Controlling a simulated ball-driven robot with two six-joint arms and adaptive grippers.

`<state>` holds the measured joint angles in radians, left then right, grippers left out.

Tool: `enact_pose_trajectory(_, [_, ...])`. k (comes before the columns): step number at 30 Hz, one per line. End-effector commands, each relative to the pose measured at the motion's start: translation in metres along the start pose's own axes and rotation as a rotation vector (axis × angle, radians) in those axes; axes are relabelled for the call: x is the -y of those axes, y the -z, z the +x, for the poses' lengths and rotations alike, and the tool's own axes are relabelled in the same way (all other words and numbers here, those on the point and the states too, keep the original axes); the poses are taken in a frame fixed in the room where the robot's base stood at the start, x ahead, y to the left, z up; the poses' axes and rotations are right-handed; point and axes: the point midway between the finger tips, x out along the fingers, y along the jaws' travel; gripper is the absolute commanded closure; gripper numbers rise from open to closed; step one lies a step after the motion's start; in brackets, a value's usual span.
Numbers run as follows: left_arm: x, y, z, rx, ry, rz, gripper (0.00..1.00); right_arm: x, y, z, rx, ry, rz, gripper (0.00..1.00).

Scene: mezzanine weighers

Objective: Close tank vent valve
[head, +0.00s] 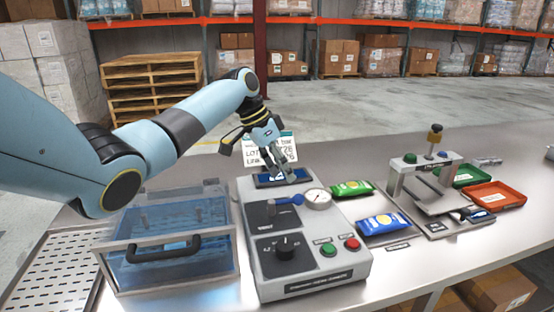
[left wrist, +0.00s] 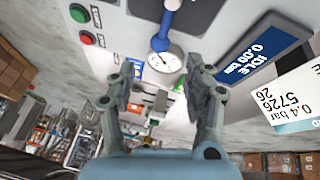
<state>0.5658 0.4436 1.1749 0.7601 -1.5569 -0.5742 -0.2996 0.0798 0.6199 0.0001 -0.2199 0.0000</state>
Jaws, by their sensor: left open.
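The blue valve lever (head: 287,201) sits on a dark plate on top of the grey control box (head: 262,273), beside a round white gauge (head: 318,199). In the left wrist view the lever (left wrist: 165,28) points toward the gauge (left wrist: 163,63). My left gripper (head: 287,177) is above the box's far end, near the blue display (head: 270,180), and apart from the lever. Its two fingers (left wrist: 163,88) are spread with nothing between them. In the left wrist view the display (left wrist: 250,55) reads IDLE 0.00 bar. My right gripper is not in view.
A clear tank (head: 170,270) with a black handle stands left of the box. Green (head: 351,188) and blue (head: 384,223) packets lie to its right, before a grey press fixture (head: 425,180). A white label card (head: 281,148) stands behind the left gripper.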

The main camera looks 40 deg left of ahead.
Motion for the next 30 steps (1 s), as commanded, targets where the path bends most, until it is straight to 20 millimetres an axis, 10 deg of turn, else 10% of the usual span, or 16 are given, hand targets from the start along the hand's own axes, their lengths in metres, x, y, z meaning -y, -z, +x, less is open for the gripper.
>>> enact_pose_trajectory(9, [0.0, 0.0, -0.034, 0.001, -0.001, 0.0, 0.48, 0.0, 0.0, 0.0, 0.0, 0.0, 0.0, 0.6])
enact_pose_trajectory(30, [-0.001, 0.0, -0.034, 0.001, -0.002, 0.0, 0.48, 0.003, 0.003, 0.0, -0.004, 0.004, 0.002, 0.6])
